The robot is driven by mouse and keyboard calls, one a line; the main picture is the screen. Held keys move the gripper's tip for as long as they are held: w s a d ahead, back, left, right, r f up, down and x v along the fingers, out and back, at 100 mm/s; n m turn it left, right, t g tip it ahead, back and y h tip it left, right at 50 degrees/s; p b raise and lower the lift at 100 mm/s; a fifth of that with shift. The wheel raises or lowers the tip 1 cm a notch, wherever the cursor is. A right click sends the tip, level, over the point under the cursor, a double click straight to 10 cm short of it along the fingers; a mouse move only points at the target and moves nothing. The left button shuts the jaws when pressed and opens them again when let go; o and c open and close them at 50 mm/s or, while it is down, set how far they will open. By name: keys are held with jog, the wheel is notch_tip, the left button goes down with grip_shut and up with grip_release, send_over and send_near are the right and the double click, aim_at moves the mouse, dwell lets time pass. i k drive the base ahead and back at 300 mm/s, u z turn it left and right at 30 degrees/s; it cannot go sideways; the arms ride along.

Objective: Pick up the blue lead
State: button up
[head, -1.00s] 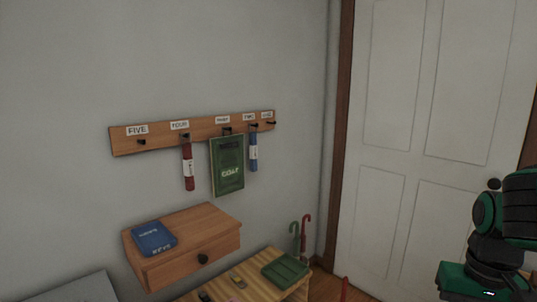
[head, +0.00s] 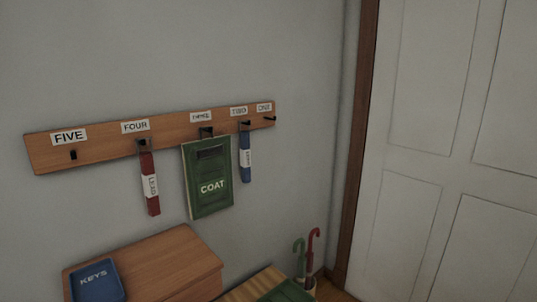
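The blue lead (head: 245,158) is a narrow blue strip with a white label. It hangs on the wall rack (head: 98,142) from the hook under the label that seems to read TWO, right of the green COAT item (head: 208,177). A red lead (head: 149,184) hangs under FOUR. The hooks under FIVE and ONE are bare. My gripper is not in the head view now.
A wooden drawer unit (head: 165,258) juts out below the rack with a blue KEYS tray (head: 95,281) on it. Red and green umbrellas (head: 306,258) stand near the corner by a lower wooden surface. A white door (head: 415,150) is at right.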

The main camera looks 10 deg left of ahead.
aim_at(244, 136)
jog(key=u, duration=0.4)
jog(key=i, duration=0.95)
jog(key=u, duration=0.65)
